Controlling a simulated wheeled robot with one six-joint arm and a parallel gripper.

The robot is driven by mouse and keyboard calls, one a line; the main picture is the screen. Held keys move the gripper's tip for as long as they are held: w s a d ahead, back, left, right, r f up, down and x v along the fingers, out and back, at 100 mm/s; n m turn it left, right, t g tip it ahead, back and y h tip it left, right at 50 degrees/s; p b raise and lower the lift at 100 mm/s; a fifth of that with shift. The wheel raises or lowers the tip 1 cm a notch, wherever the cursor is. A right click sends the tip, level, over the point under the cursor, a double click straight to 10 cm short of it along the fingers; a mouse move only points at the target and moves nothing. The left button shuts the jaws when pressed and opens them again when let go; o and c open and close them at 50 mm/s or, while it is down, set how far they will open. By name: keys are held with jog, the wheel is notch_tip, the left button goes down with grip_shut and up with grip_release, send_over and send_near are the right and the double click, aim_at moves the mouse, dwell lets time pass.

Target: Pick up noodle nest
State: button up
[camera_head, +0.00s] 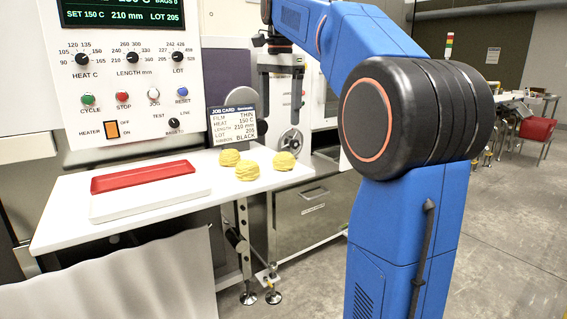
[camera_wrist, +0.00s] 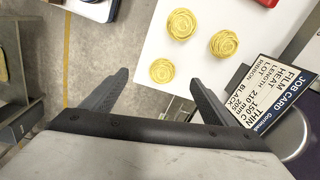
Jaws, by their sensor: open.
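Three yellow noodle nests sit apart on the white table near its right end. In the head view one is at the left (camera_head: 229,157), one at the front (camera_head: 247,170) and one at the right (camera_head: 284,161). The wrist view shows the same three, at the top (camera_wrist: 182,24), right (camera_wrist: 223,43) and lower left (camera_wrist: 161,70). My gripper (camera_head: 281,104) hangs above and behind the table's right end, pointing down. In the wrist view my gripper (camera_wrist: 158,95) has its two fingers wide apart with nothing between them. The nests lie beyond the fingertips, untouched.
A job card (camera_head: 233,124) stands at the table's back edge, close to the nests. A red tray (camera_head: 145,175) and a white slab (camera_head: 150,200) lie on the left. The control panel (camera_head: 128,85) rises behind. The front right of the table (camera_head: 215,190) is bare.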

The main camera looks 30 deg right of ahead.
jog(key=w+d+r+m, duration=0.2)
jog(key=w+d+r, duration=0.1)
jog(key=shift+g, duration=0.3)
notch_tip(320, 180, down, 12)
jog(key=shift+w+d+f, duration=0.1)
jog(key=shift+d+f, duration=0.05)
jog(key=shift+f, duration=0.1)
jog(key=shift+s+f, duration=0.2)
jog(key=shift+f, duration=2.45)
jog(key=c, duration=1.2)
